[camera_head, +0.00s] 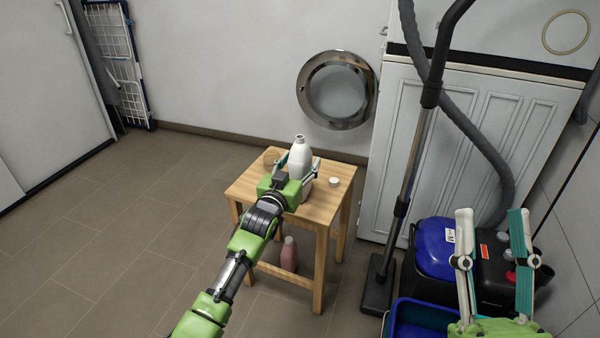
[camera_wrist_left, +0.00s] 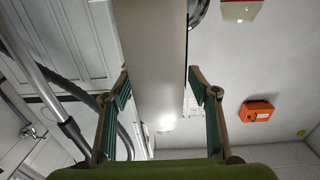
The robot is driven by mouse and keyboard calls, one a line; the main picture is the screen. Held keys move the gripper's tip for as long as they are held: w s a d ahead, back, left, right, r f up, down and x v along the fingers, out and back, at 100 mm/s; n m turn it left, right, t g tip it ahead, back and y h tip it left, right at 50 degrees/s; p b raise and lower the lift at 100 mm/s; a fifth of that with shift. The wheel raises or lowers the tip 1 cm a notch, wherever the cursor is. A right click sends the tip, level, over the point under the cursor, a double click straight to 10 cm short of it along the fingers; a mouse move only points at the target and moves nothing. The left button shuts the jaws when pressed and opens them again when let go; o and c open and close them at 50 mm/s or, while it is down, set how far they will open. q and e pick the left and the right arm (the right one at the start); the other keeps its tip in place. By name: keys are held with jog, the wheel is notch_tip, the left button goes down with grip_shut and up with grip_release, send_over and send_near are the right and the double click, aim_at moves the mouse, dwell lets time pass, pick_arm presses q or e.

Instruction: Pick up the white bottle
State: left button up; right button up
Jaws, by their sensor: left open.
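The white bottle (camera_head: 300,154) stands upright on a small wooden stool (camera_head: 326,205). My left gripper (camera_head: 299,163) is open, with one finger on each side of the bottle; its wrist hides the lower front of the bottle. In the left wrist view the bottle (camera_wrist_left: 155,60) is a broad pale shape between the two open fingers (camera_wrist_left: 160,100). Gaps show between the fingers and the bottle there. My right gripper (camera_head: 493,235) is open and empty at the lower right, far from the bottle.
A small white cap (camera_head: 334,182) lies on the stool, right of the bottle. A pinkish bottle (camera_head: 289,254) stands below the stool. A vacuum cleaner (camera_head: 436,247) with its upright tube and a blue bin (camera_head: 420,318) crowd the right. The floor at left is clear.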

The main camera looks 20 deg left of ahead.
pick_arm(q)
grip_shut()
jog(key=shift+r, duration=0.15)
